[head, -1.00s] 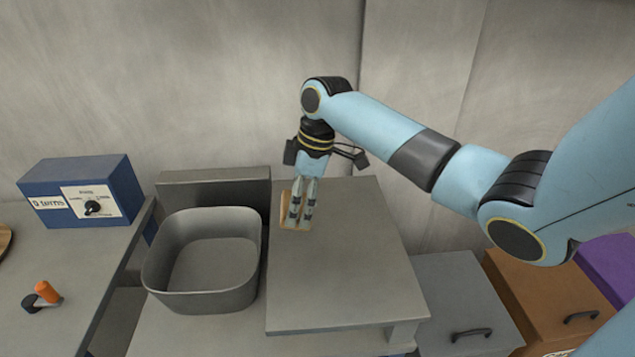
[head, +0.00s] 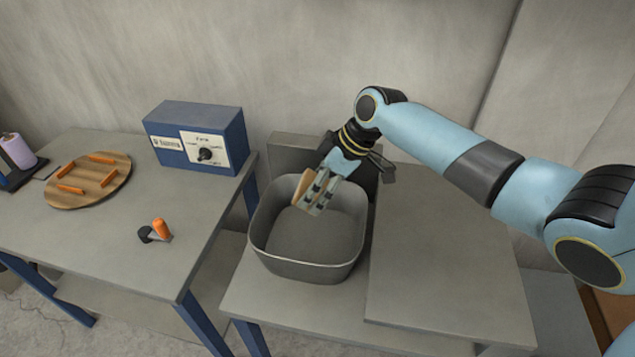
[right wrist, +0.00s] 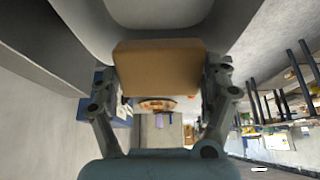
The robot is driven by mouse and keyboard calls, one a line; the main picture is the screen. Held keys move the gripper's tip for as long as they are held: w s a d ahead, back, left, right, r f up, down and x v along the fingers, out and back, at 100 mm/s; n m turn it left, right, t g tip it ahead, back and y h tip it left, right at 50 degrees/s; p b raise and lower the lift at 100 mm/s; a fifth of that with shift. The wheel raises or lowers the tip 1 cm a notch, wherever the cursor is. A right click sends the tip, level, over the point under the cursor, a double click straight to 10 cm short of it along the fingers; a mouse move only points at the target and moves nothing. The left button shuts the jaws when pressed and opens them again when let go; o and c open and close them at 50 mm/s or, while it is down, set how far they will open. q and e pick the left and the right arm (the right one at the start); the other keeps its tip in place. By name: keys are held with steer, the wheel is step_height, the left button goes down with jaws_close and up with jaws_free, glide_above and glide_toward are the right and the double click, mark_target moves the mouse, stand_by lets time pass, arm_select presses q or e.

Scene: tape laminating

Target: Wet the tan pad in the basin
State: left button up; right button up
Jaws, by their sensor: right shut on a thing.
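The tan pad (head: 305,188) is held in my right gripper (head: 316,200), over the inside of the grey basin (head: 262,255). The pad is tilted and partly covered by the fingers. In the right wrist view the pad (right wrist: 158,68) sits between the two fingers, with the basin's grey wall (right wrist: 150,12) beyond it. The basin looks like an open tub with a plain grey floor; I cannot tell whether it holds water. I cannot tell whether the pad touches the basin floor. My left gripper is not in view.
A raised grey platform (head: 450,260) stands right of the basin. On the left table are a blue box with a dial (head: 197,138), a round wooden board with orange sticks (head: 88,182), an orange-handled tool (head: 160,229) and a purple roll (head: 17,152).

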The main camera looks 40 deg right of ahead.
mark_target(309, 185)
step_height(309, 185, down, 12)
steer(key=b, duration=0.9)
steer(key=shift+s+f, duration=0.1)
steer(key=shift+f, duration=0.05)
steer(key=shift+r, duration=0.2)
step_height(309, 185, up, 12)
steer(key=p, duration=1)
steer(key=shift+f+p, duration=0.2)
steer(key=shift+p, duration=0.2)
stand_by(1.6)
step_height(309, 185, up, 4)
steer(key=p, duration=0.4)
steer(key=shift+r, duration=0.1)
steer(key=shift+s, duration=0.1)
